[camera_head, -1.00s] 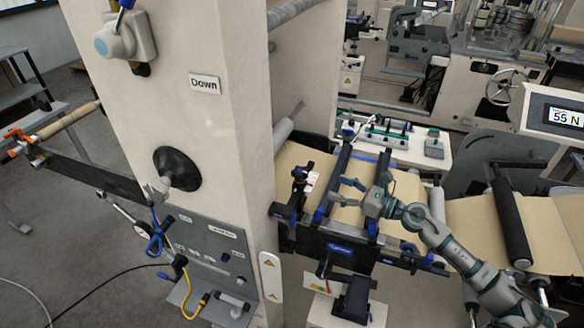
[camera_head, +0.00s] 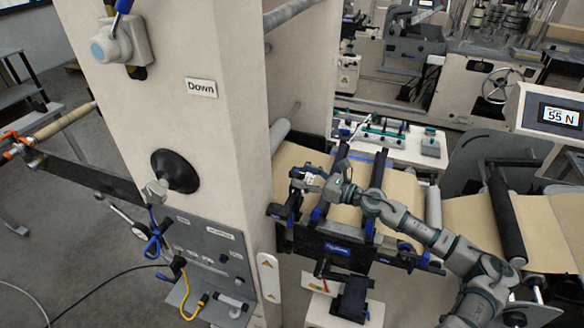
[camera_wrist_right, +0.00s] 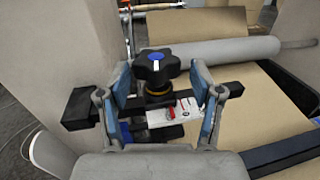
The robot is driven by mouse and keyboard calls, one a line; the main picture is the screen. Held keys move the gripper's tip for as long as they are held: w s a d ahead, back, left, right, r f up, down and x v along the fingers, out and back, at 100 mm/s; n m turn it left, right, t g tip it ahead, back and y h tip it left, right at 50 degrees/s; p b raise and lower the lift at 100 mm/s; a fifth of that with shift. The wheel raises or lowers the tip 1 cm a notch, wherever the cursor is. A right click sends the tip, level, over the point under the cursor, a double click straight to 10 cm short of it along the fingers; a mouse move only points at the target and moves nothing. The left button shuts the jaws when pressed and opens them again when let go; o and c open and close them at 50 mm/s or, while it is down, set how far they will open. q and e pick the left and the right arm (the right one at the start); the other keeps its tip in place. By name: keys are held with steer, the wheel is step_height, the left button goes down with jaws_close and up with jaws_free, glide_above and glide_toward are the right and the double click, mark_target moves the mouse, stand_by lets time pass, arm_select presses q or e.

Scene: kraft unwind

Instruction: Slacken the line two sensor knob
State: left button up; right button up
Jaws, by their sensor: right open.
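The sensor knob (camera_wrist_right: 157,66) is a black lobed knob with a blue cap, upright on a brass-coloured collar in the right wrist view. Under it sits a sensor block with a white label (camera_wrist_right: 172,112) and a small red mark. My right gripper (camera_wrist_right: 160,88) is open, with one blue-padded finger on each side of the knob's stem and clear space between. In the head view my right gripper (camera_head: 312,181) is at the left end of the black bar over the kraft web, and it partly hides the knob. My left gripper is not in view.
The beige machine column (camera_head: 226,130) with a "Down" label stands close left of the gripper. Brown kraft web (camera_head: 400,190) runs beneath the arm. A grey roller (camera_wrist_right: 225,55) lies behind the knob. A display (camera_head: 562,116) reads 55 N.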

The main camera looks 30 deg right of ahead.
mark_target(296, 171)
steer(key=p+x, duration=0.2)
steer(key=x, duration=0.1)
steer(key=shift+a+r, duration=0.1)
steer(key=shift+r, duration=0.25)
steer(key=shift+w+a+f+p, duration=0.25)
steer(key=shift+w+a+p, duration=0.2)
steer(key=shift+w, duration=0.3)
steer(key=c, duration=1)
steer(key=shift+c, duration=0.6)
